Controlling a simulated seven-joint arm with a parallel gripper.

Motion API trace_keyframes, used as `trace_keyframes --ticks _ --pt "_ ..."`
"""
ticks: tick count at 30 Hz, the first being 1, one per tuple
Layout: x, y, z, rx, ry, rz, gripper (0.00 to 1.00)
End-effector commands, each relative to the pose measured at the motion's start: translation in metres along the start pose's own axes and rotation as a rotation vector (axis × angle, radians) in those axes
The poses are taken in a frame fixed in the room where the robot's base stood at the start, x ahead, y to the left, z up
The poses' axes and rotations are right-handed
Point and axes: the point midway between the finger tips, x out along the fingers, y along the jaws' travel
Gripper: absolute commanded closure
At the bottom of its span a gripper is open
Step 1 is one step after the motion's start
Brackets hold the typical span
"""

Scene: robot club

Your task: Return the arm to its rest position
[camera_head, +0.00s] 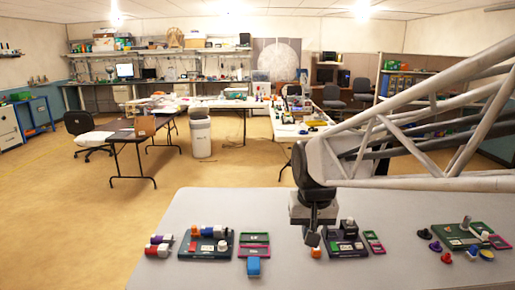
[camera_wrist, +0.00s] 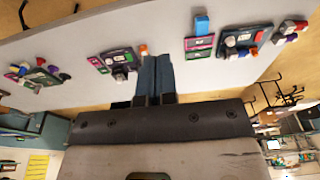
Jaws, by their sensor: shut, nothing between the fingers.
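My gripper (camera_head: 312,238) hangs at the end of my arm above the middle of the grey table, fingers pointing down. In the wrist view my gripper (camera_wrist: 155,62) shows its two fingers side by side and touching, with nothing held between them. It appears above the table near the middle dark tray, partly covering the view of that area in the head view. I cannot tell its exact height over the surface.
The grey table (camera_head: 210,270) bears a left tray (camera_head: 195,252) with small items, a blue block (camera_head: 253,267), a middle tray (camera_head: 347,252) by an orange piece (camera_head: 316,252), and a right tray (camera_head: 452,242) with coloured pieces. Bare table lies between the groups.

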Motion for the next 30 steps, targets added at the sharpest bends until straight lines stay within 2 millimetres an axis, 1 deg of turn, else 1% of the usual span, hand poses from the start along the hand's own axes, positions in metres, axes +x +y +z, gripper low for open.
trace_keyframes --ticks 1,7,12,18,21,24,27,30 --pt "-0.004 0.007 0.012 0.002 0.006 0.001 1.00" --pt "-0.012 0.030 0.058 0.003 0.026 0.006 1.00" --pt "-0.015 0.047 0.098 0.004 0.042 0.012 1.00" --pt "-0.013 0.063 0.142 0.004 0.057 0.019 1.00" --pt "-0.012 0.068 0.159 0.004 0.063 0.022 1.00" --pt "-0.011 0.071 0.170 0.004 0.068 0.025 1.00" --pt "-0.009 0.073 0.176 0.003 0.069 0.026 1.00" --pt "-0.009 0.073 0.179 0.003 0.069 0.027 1.00"
